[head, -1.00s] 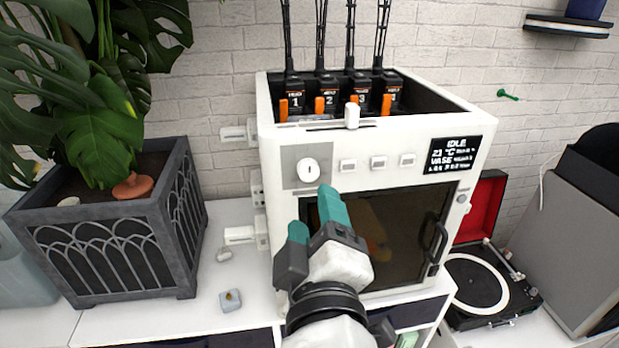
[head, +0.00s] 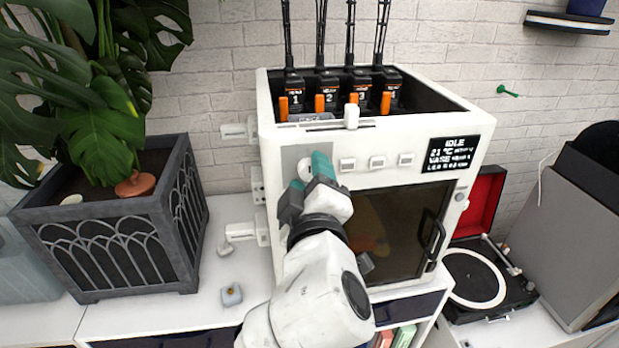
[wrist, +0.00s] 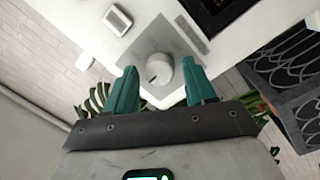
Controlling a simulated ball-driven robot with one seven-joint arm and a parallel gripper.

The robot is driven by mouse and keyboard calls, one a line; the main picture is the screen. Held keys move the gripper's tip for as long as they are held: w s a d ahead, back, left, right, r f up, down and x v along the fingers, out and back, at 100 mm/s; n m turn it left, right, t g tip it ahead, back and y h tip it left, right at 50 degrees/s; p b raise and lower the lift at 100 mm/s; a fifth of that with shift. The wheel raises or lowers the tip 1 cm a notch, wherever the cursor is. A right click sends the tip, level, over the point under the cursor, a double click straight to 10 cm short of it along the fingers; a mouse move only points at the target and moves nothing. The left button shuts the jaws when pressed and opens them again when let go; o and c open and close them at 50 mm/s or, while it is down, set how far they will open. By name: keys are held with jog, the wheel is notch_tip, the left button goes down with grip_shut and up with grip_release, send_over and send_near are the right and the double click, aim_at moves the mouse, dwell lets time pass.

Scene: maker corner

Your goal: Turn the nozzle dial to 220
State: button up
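The nozzle dial (wrist: 159,70) is a round white knob with a dark pointer mark, on a grey plate (wrist: 160,42) at the upper left of the white printer's front (head: 400,178). My gripper (wrist: 163,90) has teal fingertips spread apart, one on each side of the dial in the wrist view. The fingers look open, with a gap between them and the knob; I cannot tell how deep they reach. In the head view my gripper (head: 308,180) is right at the dial and partly hides it. The printer's display (head: 454,156) reads IDLE and 21 °C.
Three white square buttons (head: 377,162) sit right of the dial. Several black filament units with orange levers (head: 326,102) stand on top. A plant box (head: 110,230) is at the left, a record player (head: 475,280) at the right. A small cube (head: 232,294) lies on the table.

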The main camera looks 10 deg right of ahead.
jog(key=c, duration=0.9)
jog(key=m, duration=0.4)
jog(key=shift+m+g+b, duration=0.3)
jog(key=shift+m+b, duration=0.1)
jog(key=m+b, duration=0.1)
jog(key=m, duration=0.3)
jog(key=shift+y, duration=0.3)
jog(key=m+b, duration=0.1)
jog(key=m, duration=0.2)
jog(key=m+y+b, duration=0.1)
jog(key=m, duration=0.2)
jog(key=shift+d+m+g, duration=0.1)
jog(key=shift+m+g, duration=0.2)
jog(key=shift+m, duration=0.1)
jog(key=m+b, duration=0.1)
jog(key=m, duration=0.3)
jog(key=shift+y+b, duration=0.4)
jog(key=shift+m+b, duration=0.5)
jog(key=shift+m, duration=0.6)
jog(key=shift+d+r, duration=0.1)
